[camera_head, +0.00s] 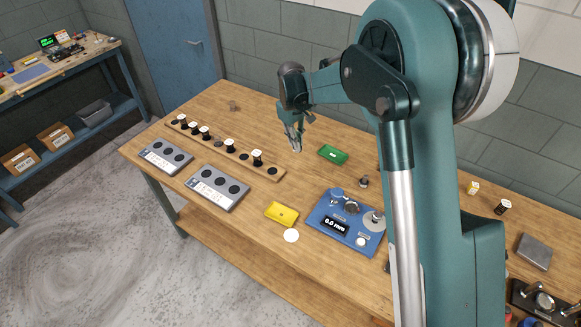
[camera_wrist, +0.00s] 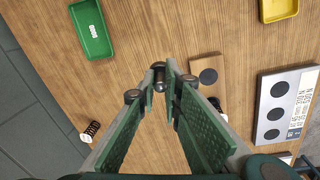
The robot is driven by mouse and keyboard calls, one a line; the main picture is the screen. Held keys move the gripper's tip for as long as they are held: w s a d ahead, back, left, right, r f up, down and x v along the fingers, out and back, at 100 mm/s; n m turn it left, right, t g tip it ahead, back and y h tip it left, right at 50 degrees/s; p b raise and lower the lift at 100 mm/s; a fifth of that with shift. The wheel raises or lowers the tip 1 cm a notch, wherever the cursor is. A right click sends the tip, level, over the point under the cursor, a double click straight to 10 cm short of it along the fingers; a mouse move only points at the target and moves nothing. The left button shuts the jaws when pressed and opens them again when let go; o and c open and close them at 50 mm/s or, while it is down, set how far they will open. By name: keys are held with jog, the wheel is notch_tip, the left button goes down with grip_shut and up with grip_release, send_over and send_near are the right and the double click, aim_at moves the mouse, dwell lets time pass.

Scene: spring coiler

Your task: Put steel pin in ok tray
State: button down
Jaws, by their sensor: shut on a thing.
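A small steel pin (camera_wrist: 160,77) is pinched between the fingertips of my gripper (camera_wrist: 160,82). In the head view, my gripper (camera_head: 296,140) points down over the wooden bench, just left of a small green tray (camera_head: 333,154). In the wrist view the green tray (camera_wrist: 103,46) is at the upper left, apart from the fingertips. It looks empty, with a white label too small to read for certain; by its colour it may be the ok tray. A yellow tray (camera_head: 282,214) sits nearer the bench's front edge and also shows in the wrist view (camera_wrist: 279,10).
A wooden rack (camera_head: 270,171) with several springs and two grey blocks with dark round spots (camera_head: 217,188) stand at left. A blue gauge (camera_head: 346,222) reading 0.0 mm and a small dark part (camera_head: 364,181) are right of the trays. A white disc (camera_head: 291,236) lies in front.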

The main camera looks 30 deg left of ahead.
jog(key=s+d+b, duration=0.1)
jog(key=s+d, duration=0.3)
jog(key=s, duration=0.7)
jog(key=s+d+n+g+b, duration=0.1)
jog(key=s+d, duration=0.3)
jog(key=s, duration=0.8)
jog(key=shift+s+d+r+n+y, duration=0.2)
jog(key=shift+r+n+y, duration=0.1)
jog(key=shift+r+y, duration=0.1)
jog(key=shift+f, duration=0.15)
send_over(282, 214)
jog(key=shift+s+f, duration=0.1)
jog(key=shift+f, duration=2.95)
jog(key=shift+f, duration=1.85)
jog(key=shift+d+f+b, duration=0.1)
jog(key=shift+f+b, duration=0.05)
jog(key=shift+b, duration=0.2)
jog(key=c, duration=2.5)
grip_release()
